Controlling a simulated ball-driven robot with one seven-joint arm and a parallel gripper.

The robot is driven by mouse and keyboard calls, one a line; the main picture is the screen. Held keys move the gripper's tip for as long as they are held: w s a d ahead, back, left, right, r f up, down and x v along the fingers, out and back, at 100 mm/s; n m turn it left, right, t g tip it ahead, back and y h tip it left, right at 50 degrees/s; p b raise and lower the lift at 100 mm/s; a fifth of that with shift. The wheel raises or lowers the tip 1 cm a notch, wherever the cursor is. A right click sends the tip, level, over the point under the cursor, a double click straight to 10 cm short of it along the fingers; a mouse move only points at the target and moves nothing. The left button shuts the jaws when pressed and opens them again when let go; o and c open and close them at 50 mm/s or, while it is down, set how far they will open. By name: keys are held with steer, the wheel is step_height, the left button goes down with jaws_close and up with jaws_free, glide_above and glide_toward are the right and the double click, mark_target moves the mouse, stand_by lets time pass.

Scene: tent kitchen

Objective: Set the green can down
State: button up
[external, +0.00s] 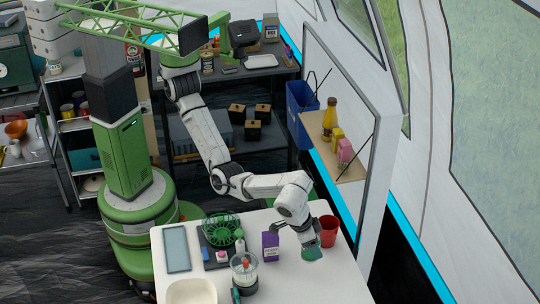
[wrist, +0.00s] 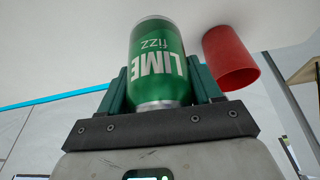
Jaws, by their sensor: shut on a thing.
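A green can (wrist: 158,70) marked "LIME fizz" sits between the two fingers of my gripper (wrist: 160,92) in the wrist view. My gripper is shut on it, a finger on each side. In the external view my gripper (external: 309,240) reaches down over the right part of the white table (external: 320,285), with the green can (external: 312,254) at its tip. The can is at or just above the tabletop; I cannot tell whether it touches.
A red cup (external: 328,231) stands close beside the can; it also shows in the wrist view (wrist: 231,57). A purple box (external: 270,246), a clear blender-like jar (external: 244,272), a green fan-like item (external: 221,228) and a cream bowl (external: 192,292) stand leftward. The table's front right is clear.

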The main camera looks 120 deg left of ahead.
steer(key=shift+w+d+f, duration=0.2)
steer(key=shift+w+f, duration=0.95)
steer(key=shift+f, duration=1.75)
steer(key=shift+f, duration=0.15)
steer(key=o, duration=1)
steer(key=v, duration=1.2)
